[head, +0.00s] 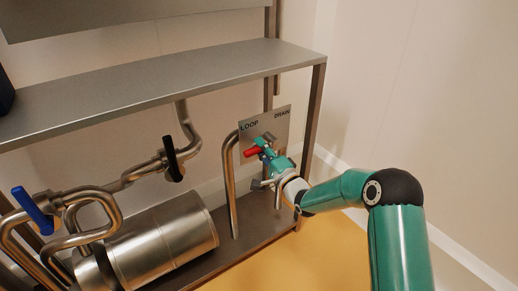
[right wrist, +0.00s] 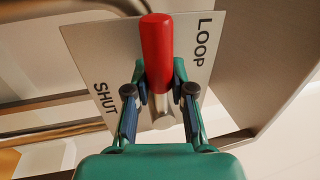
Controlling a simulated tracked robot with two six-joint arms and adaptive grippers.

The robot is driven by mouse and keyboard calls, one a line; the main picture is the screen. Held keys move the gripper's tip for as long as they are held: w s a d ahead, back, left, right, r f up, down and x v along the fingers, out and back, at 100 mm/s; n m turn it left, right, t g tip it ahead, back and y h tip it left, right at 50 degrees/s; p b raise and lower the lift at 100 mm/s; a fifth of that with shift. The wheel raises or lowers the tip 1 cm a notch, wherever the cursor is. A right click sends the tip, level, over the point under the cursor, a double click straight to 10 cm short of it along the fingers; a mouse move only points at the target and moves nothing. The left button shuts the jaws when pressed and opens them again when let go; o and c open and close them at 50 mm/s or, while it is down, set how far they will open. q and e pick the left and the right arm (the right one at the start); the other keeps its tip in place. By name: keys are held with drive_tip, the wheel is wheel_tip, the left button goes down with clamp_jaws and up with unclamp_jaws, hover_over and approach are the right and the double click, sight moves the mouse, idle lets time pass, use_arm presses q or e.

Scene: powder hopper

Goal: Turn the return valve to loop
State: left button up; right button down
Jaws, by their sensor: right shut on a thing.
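The return valve has a red handle (head: 252,151) in front of a grey label plate (head: 281,133) at the middle right of the head view. There the plate reads LOOP at its upper left and DRAIN at its upper right. In the right wrist view the red handle (right wrist: 157,50) points up, between the SHUT and LOOP words on the plate (right wrist: 205,75). My right gripper (right wrist: 158,88) is shut on the red handle, one finger on each side. It also shows in the head view (head: 266,158), partly hiding the valve. My left gripper is out of view.
A vertical steel pipe (head: 231,190) stands just left of the plate. A black-handled valve (head: 172,158), a blue-handled valve (head: 33,211) and a steel cylinder (head: 165,238) are farther left. A steel shelf (head: 170,85) runs above. The yellow floor in front is clear.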

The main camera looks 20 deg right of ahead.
drive_tip(key=c, duration=1)
unclamp_jaws()
drive_tip(key=shift+d+f, duration=0.2)
drive_tip(key=shift+f, duration=0.05)
drive_tip(key=shift+r, duration=0.1)
drive_tip(key=shift+s, duration=0.1)
drive_tip(key=v, duration=1.2)
drive_tip(key=shift+a, duration=0.1)
drive_tip(key=shift+a, duration=0.1)
